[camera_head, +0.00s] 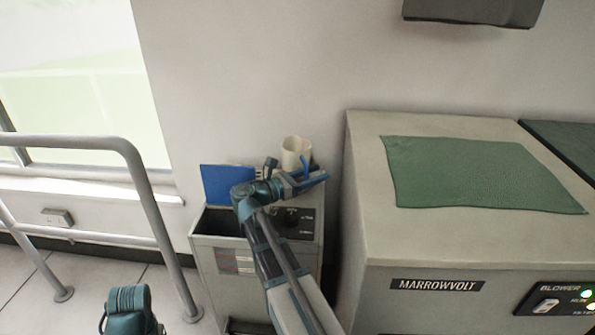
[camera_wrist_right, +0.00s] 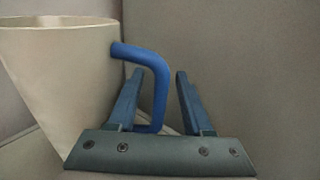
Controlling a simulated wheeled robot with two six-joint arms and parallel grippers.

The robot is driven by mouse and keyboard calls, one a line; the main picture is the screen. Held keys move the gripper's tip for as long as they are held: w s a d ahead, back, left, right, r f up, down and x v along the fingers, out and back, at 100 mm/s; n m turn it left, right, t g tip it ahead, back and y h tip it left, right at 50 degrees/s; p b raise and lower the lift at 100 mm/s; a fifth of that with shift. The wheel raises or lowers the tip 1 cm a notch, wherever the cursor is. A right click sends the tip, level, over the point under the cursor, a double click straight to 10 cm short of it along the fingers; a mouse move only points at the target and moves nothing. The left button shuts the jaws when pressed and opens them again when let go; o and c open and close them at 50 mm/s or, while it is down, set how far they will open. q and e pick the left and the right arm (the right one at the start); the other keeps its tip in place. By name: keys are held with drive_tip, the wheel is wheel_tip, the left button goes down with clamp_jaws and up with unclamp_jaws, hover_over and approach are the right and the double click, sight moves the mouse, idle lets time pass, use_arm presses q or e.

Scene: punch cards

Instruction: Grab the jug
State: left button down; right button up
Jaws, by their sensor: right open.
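The jug (camera_head: 294,150) is cream-white and stands upright on top of the grey cabinet by the wall. In the right wrist view the jug (camera_wrist_right: 68,85) fills the left side, with its blue handle (camera_wrist_right: 158,85) sticking out to the right. My right gripper (camera_head: 312,176) is at the jug's right side in the head view. In the wrist view the open right gripper (camera_wrist_right: 160,73) has one finger on each side of the handle, with a gap visible at least on the right. My left gripper is not visible; only a teal part of my arm shows at the bottom left.
The grey cabinet (camera_head: 218,255) has an open bin and a blue panel (camera_head: 222,183) left of my right wrist. A larger grey machine (camera_head: 365,190) with a green mat (camera_head: 480,173) stands close on the right. A metal railing (camera_head: 150,205) is at the left.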

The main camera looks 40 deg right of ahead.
clamp_jaws()
idle(1.4)
